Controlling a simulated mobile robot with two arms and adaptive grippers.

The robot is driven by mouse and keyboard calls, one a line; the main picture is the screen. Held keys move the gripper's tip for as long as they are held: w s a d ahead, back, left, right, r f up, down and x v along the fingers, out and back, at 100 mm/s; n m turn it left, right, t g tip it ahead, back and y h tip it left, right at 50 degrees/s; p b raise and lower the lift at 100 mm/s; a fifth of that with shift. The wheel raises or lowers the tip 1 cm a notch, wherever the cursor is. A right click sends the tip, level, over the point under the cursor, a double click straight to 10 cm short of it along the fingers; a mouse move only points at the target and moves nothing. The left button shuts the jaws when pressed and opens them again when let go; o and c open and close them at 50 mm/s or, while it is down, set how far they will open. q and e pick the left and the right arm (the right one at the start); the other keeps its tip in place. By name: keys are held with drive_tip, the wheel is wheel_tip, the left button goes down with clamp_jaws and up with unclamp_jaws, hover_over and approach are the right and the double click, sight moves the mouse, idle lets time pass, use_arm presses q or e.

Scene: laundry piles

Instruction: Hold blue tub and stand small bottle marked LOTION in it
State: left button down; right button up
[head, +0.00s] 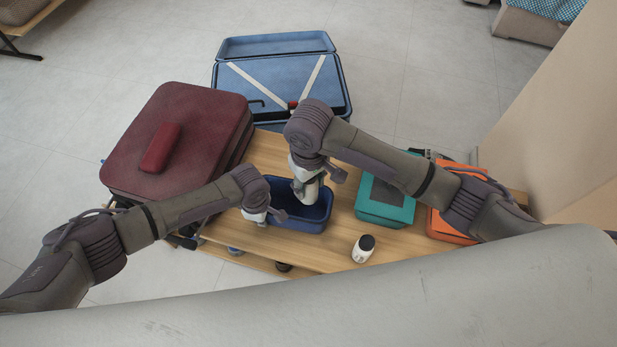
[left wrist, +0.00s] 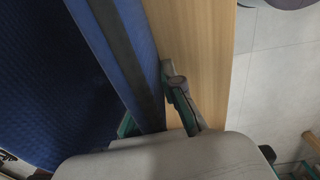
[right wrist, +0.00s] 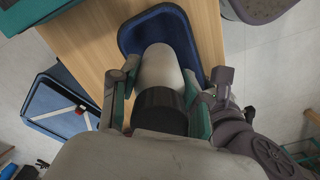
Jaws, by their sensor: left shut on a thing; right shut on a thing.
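The blue tub (head: 312,217) sits on the wooden table. My left gripper (head: 268,214) is shut on its left rim; the tub's wall (left wrist: 134,50) runs between the fingers in the left wrist view. My right gripper (head: 306,186) is shut on a pale bottle (head: 308,194) over the tub's inside. In the right wrist view the bottle (right wrist: 162,68) has a dark cap between the fingers, and its body points towards the tub (right wrist: 182,25). I cannot read its label or tell whether it touches the tub floor.
Another white bottle with a black cap (head: 362,250) stands at the table's front. A teal box (head: 385,208) and an orange case (head: 442,230) are to the right. A dark red suitcase (head: 190,115) is left, an open blue suitcase (head: 335,85) behind. Bare table lies between tub and teal box.

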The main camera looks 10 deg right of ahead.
drive_tip(key=shift+f, duration=5.9)
drive_tip(key=o, duration=1.3)
drive_tip(key=shift+r, duration=4.5)
use_arm(q)
drive_tip(key=c, duration=1.2)
unclamp_jaws()
